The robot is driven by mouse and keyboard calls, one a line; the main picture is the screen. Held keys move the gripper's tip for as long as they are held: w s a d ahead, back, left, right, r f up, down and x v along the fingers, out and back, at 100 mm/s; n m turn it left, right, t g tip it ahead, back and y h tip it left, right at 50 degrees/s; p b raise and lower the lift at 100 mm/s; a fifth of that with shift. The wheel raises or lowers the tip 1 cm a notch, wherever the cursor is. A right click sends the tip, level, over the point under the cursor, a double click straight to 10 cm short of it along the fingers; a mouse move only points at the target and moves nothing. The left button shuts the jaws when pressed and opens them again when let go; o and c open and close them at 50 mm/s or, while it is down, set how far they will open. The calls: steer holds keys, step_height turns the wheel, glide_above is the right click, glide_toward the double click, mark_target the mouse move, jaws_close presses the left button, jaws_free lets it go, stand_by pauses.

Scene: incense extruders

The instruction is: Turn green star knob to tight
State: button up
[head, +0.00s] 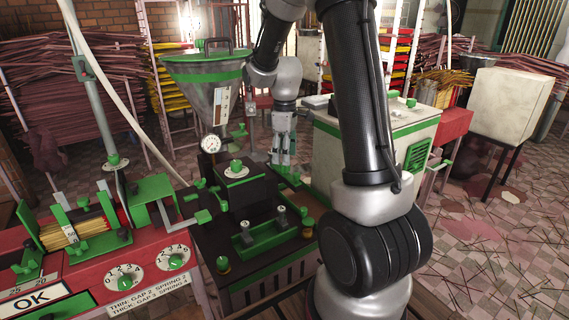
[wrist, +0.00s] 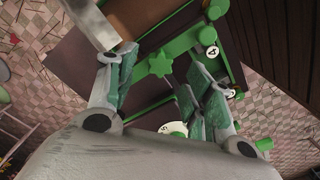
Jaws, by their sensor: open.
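The green star knob (wrist: 159,64) shows in the wrist view, between the tips of my two fingers in the picture, with a gap on each side. My gripper (wrist: 163,58) is open, with nothing held between its green finger pads. I cannot tell how far the tips are from the knob in depth. In the head view my gripper (head: 284,160) points down behind the dark machine block (head: 240,182). I cannot make out the star knob for certain there.
A funnel hopper (head: 205,90) with a pressure gauge (head: 211,143) stands left of my gripper. A pale cabinet (head: 350,160) stands close on its right. A red console (head: 140,262) with dials is at front left.

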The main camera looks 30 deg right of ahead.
mark_target(285, 168)
steer(key=shift+f, duration=1.9)
steer(key=shift+c, duration=0.2)
steer(key=c, duration=1)
